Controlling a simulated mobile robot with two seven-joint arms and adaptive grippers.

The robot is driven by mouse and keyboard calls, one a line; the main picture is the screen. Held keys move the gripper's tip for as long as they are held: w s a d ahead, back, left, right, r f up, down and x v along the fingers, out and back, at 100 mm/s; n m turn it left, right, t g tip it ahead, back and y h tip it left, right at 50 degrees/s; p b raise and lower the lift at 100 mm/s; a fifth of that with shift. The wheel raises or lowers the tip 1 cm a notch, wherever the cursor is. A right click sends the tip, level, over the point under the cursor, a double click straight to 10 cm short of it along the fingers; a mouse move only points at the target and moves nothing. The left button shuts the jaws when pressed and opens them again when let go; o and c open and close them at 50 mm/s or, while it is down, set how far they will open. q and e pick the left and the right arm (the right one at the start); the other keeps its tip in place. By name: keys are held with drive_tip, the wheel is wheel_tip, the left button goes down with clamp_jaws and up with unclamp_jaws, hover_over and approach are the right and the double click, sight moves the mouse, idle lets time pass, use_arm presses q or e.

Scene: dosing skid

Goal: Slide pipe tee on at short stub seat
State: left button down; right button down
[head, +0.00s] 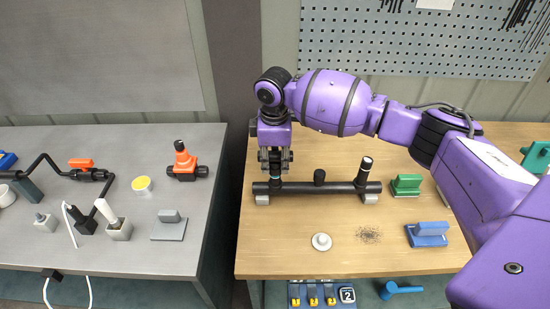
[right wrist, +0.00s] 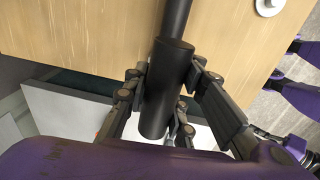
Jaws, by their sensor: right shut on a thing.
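A black horizontal pipe (head: 335,188) lies on two grey blocks on the wooden bench. A short black stub (head: 320,176) rises from its middle, and a taller black upright with a pale top (head: 366,164) stands near its right end. My right gripper (head: 275,168) points down over the pipe's left end, shut on the black pipe tee (head: 263,188). In the right wrist view the tee's thick sleeve (right wrist: 166,90) lies in line with the thinner pipe (right wrist: 176,18), apparently around its end. My left gripper is out of view.
Green (head: 406,184) and blue (head: 428,234) handled blocks sit to the right. A white round piece (head: 321,242) lies in front. The grey bench (head: 190,250) at left, across a gap, holds an orange-and-black valve (head: 184,163) and other fittings.

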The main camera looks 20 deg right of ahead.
sight(274, 155)
drive_tip(key=shift+f, duration=0.6)
drive_tip(key=c, duration=1.4)
unclamp_jaws()
drive_tip(key=r, duration=0.8)
drive_tip(key=s+r, duration=0.1)
drive_tip(key=r, duration=0.3)
drive_tip(key=shift+a, duration=0.2)
